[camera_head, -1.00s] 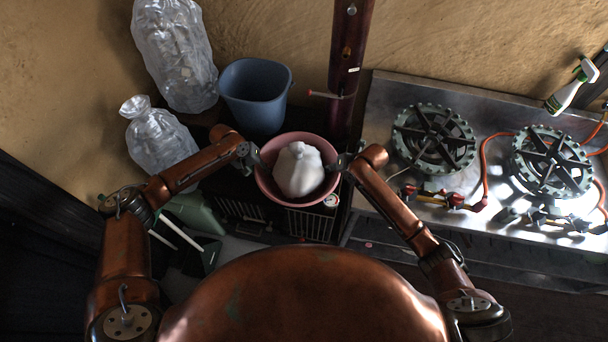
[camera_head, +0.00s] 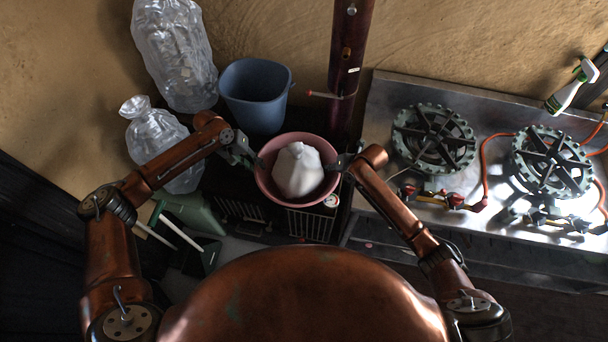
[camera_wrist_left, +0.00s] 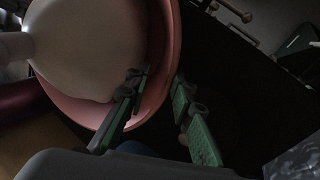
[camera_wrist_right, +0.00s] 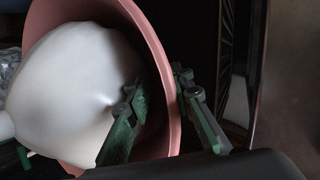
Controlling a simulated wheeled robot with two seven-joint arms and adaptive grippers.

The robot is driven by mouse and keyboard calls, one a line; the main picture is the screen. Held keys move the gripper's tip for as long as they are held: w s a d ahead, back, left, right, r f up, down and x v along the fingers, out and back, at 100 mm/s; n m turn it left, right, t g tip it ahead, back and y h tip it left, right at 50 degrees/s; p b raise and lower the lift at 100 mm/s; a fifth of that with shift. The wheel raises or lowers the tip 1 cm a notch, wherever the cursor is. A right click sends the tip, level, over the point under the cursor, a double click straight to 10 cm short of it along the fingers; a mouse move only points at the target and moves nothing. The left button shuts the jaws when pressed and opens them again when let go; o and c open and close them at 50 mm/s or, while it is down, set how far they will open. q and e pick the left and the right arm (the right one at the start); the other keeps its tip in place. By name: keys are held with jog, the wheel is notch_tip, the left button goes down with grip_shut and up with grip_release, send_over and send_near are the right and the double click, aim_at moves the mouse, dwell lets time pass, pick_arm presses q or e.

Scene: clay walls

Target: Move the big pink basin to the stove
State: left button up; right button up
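The big pink basin (camera_head: 264,184) stands upright on a dark low unit at centre, with a white lumpy object (camera_head: 298,170) inside. My left gripper (camera_head: 250,155) is at its left rim. In the left wrist view its green fingers are apart, one inside and one outside the basin wall (camera_wrist_left: 163,60). My right gripper (camera_head: 343,162) is at the right rim. In the right wrist view its fingers also straddle the wall (camera_wrist_right: 160,70), and I see no firm clamp. The stove (camera_head: 385,105) is at the right, with two round burners (camera_head: 434,140) (camera_head: 552,161).
A blue bucket (camera_head: 256,95) stands behind the basin. Clear plastic bags (camera_head: 175,55) are at the left. A dark red post (camera_head: 347,70) rises between basin and stove. Hoses, valves and a spray bottle (camera_head: 572,88) are on the stove.

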jog(key=shift+s+d+r, duration=0.1)
jog(key=shift+d+r, duration=0.05)
jog(key=shift+r, duration=0.2)
pick_arm(q)
jog(key=shift+a+r, duration=0.15)
jog(key=shift+r, duration=0.1)
pick_arm(e)
jog(key=v, duration=1.1)
jog(key=shift+s+r, duration=0.1)
jog(key=shift+r, duration=0.05)
